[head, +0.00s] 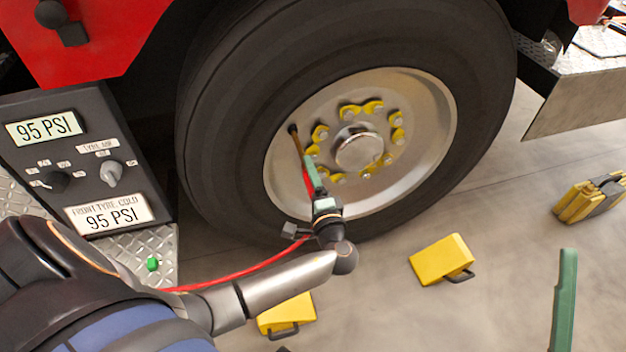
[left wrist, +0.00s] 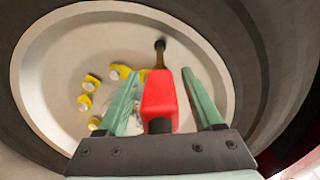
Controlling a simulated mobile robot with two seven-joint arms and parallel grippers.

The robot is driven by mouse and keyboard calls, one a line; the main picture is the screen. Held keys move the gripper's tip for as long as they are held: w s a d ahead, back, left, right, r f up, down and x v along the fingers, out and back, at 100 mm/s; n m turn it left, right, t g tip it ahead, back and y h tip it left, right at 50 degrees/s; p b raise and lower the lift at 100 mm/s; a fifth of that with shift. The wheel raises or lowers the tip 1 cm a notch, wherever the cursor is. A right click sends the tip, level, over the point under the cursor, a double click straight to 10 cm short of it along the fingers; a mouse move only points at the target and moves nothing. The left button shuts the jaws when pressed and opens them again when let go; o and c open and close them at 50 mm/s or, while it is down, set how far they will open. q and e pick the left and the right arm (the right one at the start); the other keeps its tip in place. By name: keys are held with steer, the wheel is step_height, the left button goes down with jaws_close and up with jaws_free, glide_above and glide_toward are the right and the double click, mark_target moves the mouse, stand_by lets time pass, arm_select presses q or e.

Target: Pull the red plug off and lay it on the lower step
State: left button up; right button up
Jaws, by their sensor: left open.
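The red plug (left wrist: 160,100) sits on the end of the brass valve stem (left wrist: 158,57) inside the wheel rim. In the head view a sliver of the red plug (head: 307,183) shows beside my fingers, below the brass stem (head: 297,143). My left gripper (head: 312,170) is open. In the left wrist view its two green fingers (left wrist: 165,98) stand on either side of the plug, with visible gaps. A red hose (head: 240,275) runs from near the gripper to the lower left. A diamond-plate step (head: 130,248) lies at left, partly behind my arm. One green finger of my right gripper (head: 565,300) shows at bottom right.
The tyre (head: 225,130) surrounds the rim closely. A small green object (head: 152,264) is on the plate at left, below the gauge panel (head: 70,150). Yellow chocks (head: 440,260) (head: 287,313) and a yellow-black case (head: 590,200) are on the otherwise open floor.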

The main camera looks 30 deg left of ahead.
stand_by(0.4)
arm_select(q)
jaws_close()
stand_by(0.4)
stand_by(0.8)
steer(key=shift+p+v, duration=0.4)
steer(key=shift+v, duration=2.6)
